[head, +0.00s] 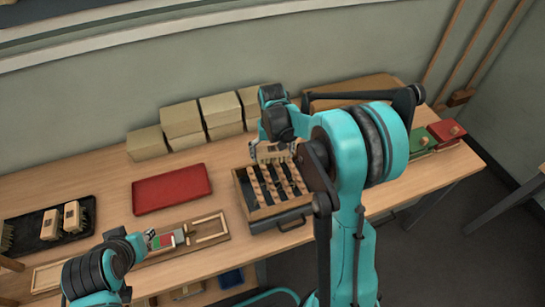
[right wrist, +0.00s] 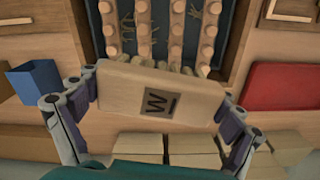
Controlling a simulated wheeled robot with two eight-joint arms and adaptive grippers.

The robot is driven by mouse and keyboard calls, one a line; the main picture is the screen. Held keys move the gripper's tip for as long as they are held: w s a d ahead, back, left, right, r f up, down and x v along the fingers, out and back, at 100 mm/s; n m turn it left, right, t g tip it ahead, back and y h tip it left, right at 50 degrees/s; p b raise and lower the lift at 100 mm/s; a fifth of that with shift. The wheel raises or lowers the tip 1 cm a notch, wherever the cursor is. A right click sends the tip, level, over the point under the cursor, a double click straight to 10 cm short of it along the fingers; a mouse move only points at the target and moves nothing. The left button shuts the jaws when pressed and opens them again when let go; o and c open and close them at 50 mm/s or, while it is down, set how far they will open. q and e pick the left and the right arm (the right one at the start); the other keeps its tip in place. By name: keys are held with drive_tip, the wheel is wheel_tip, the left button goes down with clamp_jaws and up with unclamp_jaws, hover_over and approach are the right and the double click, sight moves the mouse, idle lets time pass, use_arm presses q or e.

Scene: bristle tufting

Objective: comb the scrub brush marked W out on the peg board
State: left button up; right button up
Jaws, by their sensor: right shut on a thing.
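The scrub brush marked W (right wrist: 160,98) is a pale wooden block held crosswise between the two fingers of my right gripper (right wrist: 152,100), its W label facing the wrist camera. A few bristles show at its edge toward the pegs. In the head view the right gripper (head: 271,150) and brush are at the far end of the peg board (head: 262,214). The wrist view shows the board's wooden pegs (right wrist: 176,32) with loose fibres among them; whether the bristles touch pegs is unclear. My left gripper (head: 152,238) is low over the wooden fixture at the front left; its jaw opening is unclear.
A black tray (head: 22,228) with other brushes lies at the left. A red mat (head: 172,188) lies left of the board. Cardboard boxes (head: 182,120) stand along the wall. A blue container (right wrist: 35,80) shows beside the board in the wrist view. Red (head: 446,131) and green boxes stand far right.

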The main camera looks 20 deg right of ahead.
sight(272, 149)
drive_tip(key=shift+s+r+p, duration=0.1)
drive_tip(key=shift+r+p, duration=0.7)
drive_tip(key=shift+r, duration=0.7)
drive_tip(key=shift+s+f, duration=0.1)
